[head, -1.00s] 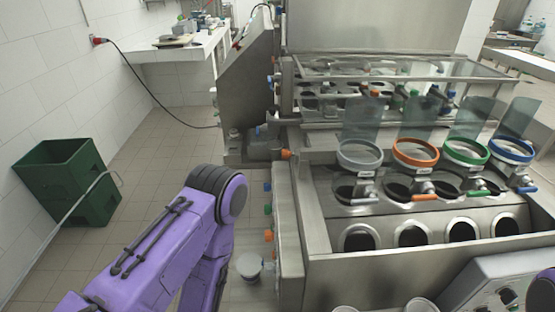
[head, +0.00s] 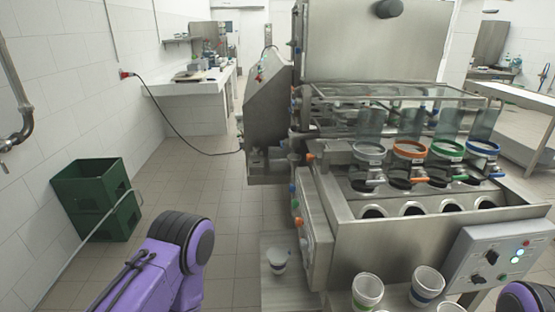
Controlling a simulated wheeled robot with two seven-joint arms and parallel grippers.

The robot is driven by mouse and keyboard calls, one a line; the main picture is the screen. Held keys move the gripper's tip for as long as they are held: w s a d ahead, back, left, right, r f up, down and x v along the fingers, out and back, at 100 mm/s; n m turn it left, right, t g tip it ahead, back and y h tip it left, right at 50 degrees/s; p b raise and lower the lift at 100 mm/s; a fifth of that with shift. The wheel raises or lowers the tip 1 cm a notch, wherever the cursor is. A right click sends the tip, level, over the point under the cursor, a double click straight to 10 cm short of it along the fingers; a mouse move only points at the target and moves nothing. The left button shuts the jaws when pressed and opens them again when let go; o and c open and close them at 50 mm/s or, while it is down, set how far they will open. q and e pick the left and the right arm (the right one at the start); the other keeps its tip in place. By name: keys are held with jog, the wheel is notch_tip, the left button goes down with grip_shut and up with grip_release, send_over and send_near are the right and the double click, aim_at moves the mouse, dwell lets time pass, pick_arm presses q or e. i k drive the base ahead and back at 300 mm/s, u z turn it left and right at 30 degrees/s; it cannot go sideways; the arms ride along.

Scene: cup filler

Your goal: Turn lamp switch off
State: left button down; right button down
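A grey control panel (head: 500,262) is fixed at the front right of the steel machine. It has black switches, an upper one (head: 491,257) and a lower one (head: 478,279), beside small round lights. Two of the lights glow, one whitish (head: 515,259) and one greenish (head: 519,251). I cannot read which switch is for the lamp. My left arm shows at the lower left, but its gripper is out of view. A bit of my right arm shows at the bottom right corner, near the panel's lower edge. Its gripper is out of view.
The steel filling machine (head: 410,228) fills the right half. White cups (head: 366,291) and (head: 427,284) stand along its front edge; another cup (head: 277,260) stands on a platform at its left. Green crates (head: 98,200) stand by the left wall. The tiled floor between is free.

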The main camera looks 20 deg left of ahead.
aim_at(493, 257)
jog(key=u, duration=1.65)
jog(key=i, duration=1.25)
jog(key=z, duration=1.9)
jog(key=i, duration=0.5)
jog(key=z, duration=0.9)
jog(key=k, duration=1.15)
jog(key=z, duration=0.5)
jog(key=i, duration=0.65)
jog(key=z, duration=0.15)
